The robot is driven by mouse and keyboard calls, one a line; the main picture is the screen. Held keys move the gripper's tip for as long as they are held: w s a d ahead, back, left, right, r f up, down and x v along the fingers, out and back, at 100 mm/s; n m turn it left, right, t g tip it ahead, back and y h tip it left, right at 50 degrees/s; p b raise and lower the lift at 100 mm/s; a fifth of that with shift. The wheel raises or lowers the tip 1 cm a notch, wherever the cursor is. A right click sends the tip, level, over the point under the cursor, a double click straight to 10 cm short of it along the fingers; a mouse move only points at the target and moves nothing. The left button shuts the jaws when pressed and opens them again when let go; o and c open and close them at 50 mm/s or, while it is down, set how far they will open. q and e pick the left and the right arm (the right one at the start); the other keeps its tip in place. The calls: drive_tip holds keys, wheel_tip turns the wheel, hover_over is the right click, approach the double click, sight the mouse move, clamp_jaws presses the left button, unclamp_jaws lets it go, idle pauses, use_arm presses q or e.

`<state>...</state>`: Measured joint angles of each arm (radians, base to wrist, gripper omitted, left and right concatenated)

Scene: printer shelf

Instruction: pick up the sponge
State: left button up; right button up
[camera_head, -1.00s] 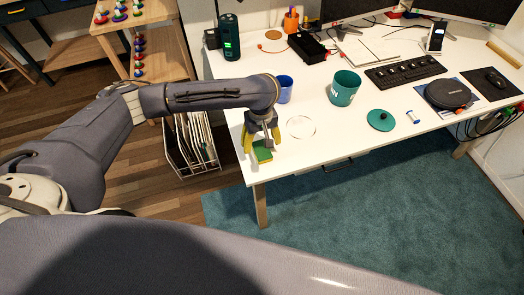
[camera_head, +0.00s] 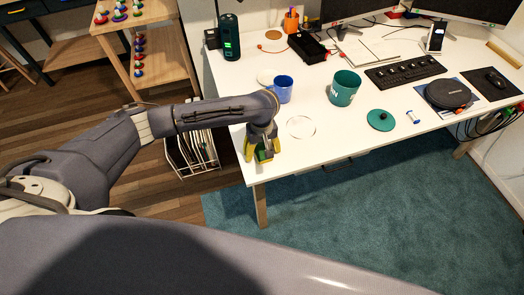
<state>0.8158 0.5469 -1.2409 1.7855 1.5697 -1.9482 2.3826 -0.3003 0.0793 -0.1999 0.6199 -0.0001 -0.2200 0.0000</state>
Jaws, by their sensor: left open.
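The sponge (camera_head: 264,155), green on top with a yellow edge, lies on the white desk near its front left corner. My left gripper (camera_head: 262,157) is directly over it, pointing down, with its yellow fingers apart on either side of the sponge. The fingers and wrist hide part of the sponge, and I cannot tell whether the fingers touch it. My right gripper is not in view.
The white desk (camera_head: 300,165) holds a blue mug (camera_head: 283,89), a teal cup (camera_head: 344,88), a clear round disc (camera_head: 301,127) and a teal lid (camera_head: 380,120) near the gripper. A keyboard (camera_head: 405,71) lies farther right. A rack (camera_head: 192,150) stands on the floor left of the desk.

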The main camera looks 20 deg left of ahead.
sight(262, 149)
use_arm(q)
drive_tip(key=shift+c, duration=0.5)
drive_tip(key=c, duration=0.9)
drive_tip(key=shift+o, duration=0.2)
wheel_tip(262, 149, up, 20)
drive_tip(key=shift+o, duration=1.3)
drive_tip(key=c, duration=0.4)
